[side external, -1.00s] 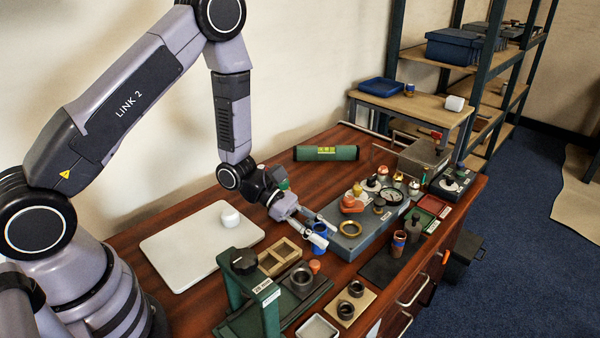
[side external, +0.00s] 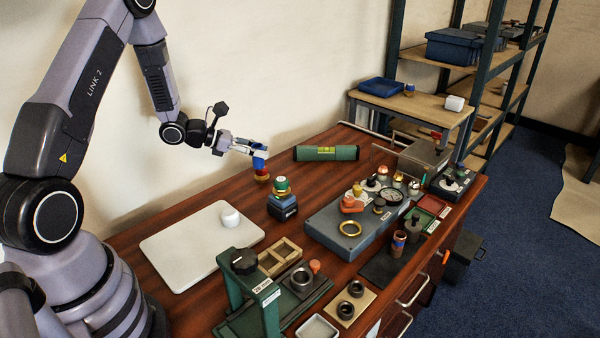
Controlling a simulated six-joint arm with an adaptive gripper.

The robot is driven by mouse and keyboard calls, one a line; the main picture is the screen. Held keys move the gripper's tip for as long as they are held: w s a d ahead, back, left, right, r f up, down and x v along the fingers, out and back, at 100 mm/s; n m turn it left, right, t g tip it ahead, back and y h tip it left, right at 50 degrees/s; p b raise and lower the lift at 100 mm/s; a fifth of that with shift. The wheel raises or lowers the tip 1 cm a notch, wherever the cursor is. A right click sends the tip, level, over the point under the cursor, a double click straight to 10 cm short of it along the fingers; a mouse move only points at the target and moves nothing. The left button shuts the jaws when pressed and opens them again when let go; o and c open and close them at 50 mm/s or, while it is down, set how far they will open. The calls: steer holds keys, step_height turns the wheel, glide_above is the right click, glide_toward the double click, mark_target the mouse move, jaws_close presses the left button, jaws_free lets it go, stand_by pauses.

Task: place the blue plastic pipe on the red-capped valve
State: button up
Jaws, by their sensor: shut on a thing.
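My gripper (side external: 258,151) is shut on the blue plastic pipe (side external: 260,163), at the back of the table left of the green level. The pipe is short and looks upright. Directly below it in the picture is the red-capped valve (side external: 262,172), with a red band above a brass-coloured base. The pipe's lower end meets or overlaps the red part in this view. I cannot tell whether it touches or hangs just above. The fingers hide the pipe's top.
A green-topped brass fitting on a dark block (side external: 283,205) stands just in front. A green level (side external: 326,153) lies to the right. The grey manifold block (side external: 335,240) carries several fittings and a gauge. A white board (side external: 185,255) with a white cylinder (side external: 230,216) lies front left.

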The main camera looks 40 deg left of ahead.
steer(key=s+a+r+n+t+y, duration=0.1)
steer(key=a+n+t+y, duration=0.1)
steer(key=a, duration=0.7)
glide_above(262, 174)
steer(key=a, duration=0.1)
steer(key=shift+n+y, duration=0.3)
steer(key=f, duration=0.8)
steer(key=shift+w+f, duration=0.15)
steer(key=shift+w, duration=0.05)
steer(key=shift+w+a+f, duration=0.15)
steer(key=shift+w+f, duration=0.2)
steer(key=shift+f, duration=0.1)
steer(key=shift+w+a+f, duration=0.1)
steer(key=shift+w+f, duration=0.05)
steer(key=shift+f, duration=1.55)
steer(key=shift+f, duration=0.1)
steer(key=o, duration=0.9)
